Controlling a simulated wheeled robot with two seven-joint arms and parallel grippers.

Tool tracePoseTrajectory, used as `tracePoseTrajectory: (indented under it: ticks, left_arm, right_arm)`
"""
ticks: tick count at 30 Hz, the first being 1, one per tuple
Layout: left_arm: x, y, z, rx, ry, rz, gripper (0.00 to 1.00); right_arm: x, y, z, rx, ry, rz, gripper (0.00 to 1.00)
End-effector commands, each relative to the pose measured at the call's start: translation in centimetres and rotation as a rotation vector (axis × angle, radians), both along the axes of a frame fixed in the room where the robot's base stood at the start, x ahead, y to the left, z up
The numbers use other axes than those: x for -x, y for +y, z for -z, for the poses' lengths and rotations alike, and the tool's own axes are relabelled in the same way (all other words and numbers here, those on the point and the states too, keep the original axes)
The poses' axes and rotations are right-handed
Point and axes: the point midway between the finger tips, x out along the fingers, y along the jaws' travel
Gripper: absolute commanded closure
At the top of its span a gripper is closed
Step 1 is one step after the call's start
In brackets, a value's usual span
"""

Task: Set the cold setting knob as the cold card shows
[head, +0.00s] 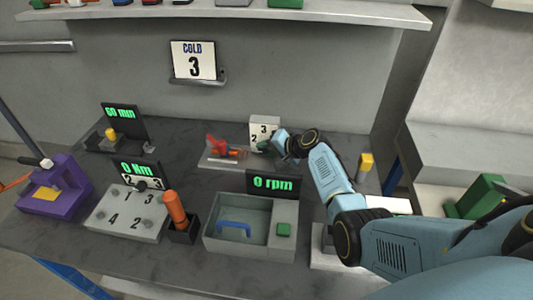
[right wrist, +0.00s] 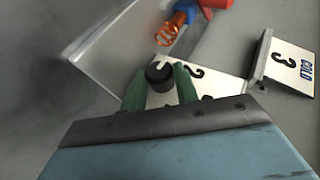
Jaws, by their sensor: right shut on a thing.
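The black cold setting knob (right wrist: 159,74) is in front of the plate. My right gripper (right wrist: 160,82) is shut on it, with a green finger on either side. In the head view the gripper hides the knob. I cannot tell which number the knob points to. My left gripper is not in view.
A grey basin (head: 212,239) with a "0 rpm" display (head: 272,184) is in front. A numbered box (head: 126,222) and purple device (head: 58,190) are at left. A yellow-topped post (head: 366,162) stands right.

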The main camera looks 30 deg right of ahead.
Motion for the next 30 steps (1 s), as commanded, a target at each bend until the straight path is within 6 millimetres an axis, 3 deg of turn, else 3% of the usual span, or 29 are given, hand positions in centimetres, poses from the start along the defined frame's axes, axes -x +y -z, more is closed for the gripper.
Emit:
tracePoseTrajectory:
  ticks: [18, 19, 23, 30]
  left_arm:
    - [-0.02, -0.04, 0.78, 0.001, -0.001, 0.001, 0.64]
    - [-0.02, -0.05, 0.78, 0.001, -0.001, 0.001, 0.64]
    - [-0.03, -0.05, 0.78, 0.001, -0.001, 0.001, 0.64]
    - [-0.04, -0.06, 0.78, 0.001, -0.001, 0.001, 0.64]
  right_arm:
    - [0.12, 0.06, 0.22, -0.04, -0.028, -0.002, 0.93]
    - [0.12, 0.06, 0.22, -0.04, -0.028, -0.002, 0.67]
    - [0.1, 0.04, 0.19, -0.04, -0.028, -0.002, 0.5]
    - [0.06, 0.0, 0.12, -0.04, -0.03, -0.001, 0.48]
